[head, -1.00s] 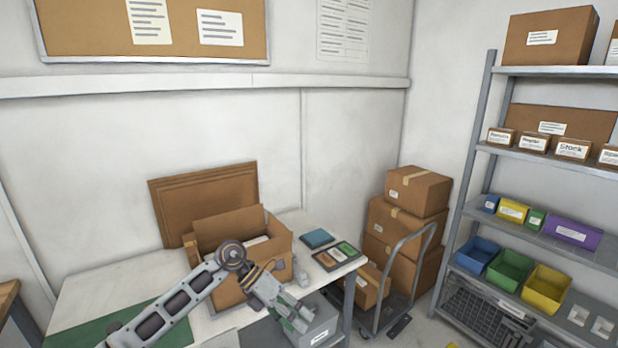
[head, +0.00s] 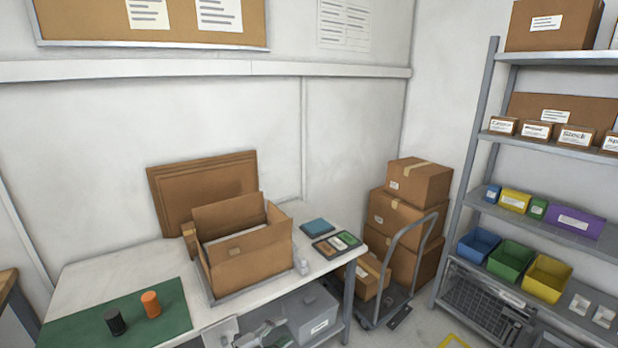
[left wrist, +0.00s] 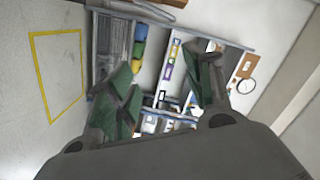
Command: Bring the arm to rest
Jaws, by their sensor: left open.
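My left gripper (head: 262,335) shows only in part at the bottom edge of the head view, low in front of the table and beside the grey bin. In the left wrist view my left gripper (left wrist: 165,85) has its two green-padded fingers spread wide with nothing between them. Most of my left arm is out of the head view. My right gripper is in neither view.
The white table (head: 100,275) bears an open cardboard box (head: 250,262), a green mat (head: 165,325), an orange cylinder (head: 151,304) and a black cylinder (head: 115,322). A grey bin (head: 312,312) sits below. A loaded trolley (head: 405,310) and shelves (head: 560,225) stand right.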

